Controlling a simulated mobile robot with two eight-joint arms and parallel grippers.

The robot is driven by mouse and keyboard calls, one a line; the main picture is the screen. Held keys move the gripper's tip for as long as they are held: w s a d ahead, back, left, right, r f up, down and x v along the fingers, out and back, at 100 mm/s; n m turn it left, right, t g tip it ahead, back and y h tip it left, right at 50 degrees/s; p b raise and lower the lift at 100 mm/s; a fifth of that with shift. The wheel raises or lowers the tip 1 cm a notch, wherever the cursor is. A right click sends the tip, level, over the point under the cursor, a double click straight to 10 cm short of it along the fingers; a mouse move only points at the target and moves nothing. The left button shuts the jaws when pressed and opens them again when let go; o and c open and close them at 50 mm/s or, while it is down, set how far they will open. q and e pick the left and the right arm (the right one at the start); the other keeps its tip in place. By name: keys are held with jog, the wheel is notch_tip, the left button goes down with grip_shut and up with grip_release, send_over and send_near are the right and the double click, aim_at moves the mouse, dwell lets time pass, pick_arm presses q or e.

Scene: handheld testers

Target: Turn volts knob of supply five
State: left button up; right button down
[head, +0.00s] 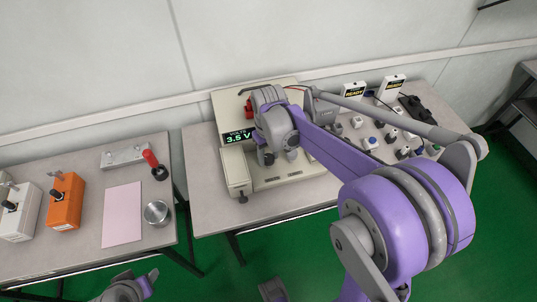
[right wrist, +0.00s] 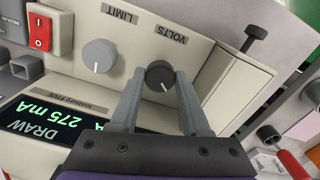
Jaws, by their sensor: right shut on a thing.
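My right gripper (right wrist: 160,88) is shut on this knob, one finger on each side. In the head view my right arm hides the knob. Part of my left gripper (head: 130,288) shows at the bottom edge; its jaws are unclear.
A light grey LIMIT knob (right wrist: 99,55) and a red switch (right wrist: 41,33) are beside the volts knob. An orange tester (head: 67,202), a pink sheet (head: 122,214) and a metal cup (head: 157,212) are on the left table. Several small blocks stand right of the supply.

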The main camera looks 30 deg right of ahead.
aim_at(269, 158)
jog(key=shift+n, duration=0.9)
jog(key=shift+c, duration=1.9)
grip_release()
jog(key=shift+r, duration=0.15)
notch_tip(269, 158, up, 11)
jog(key=p, duration=0.1)
jog(key=shift+f, duration=0.2)
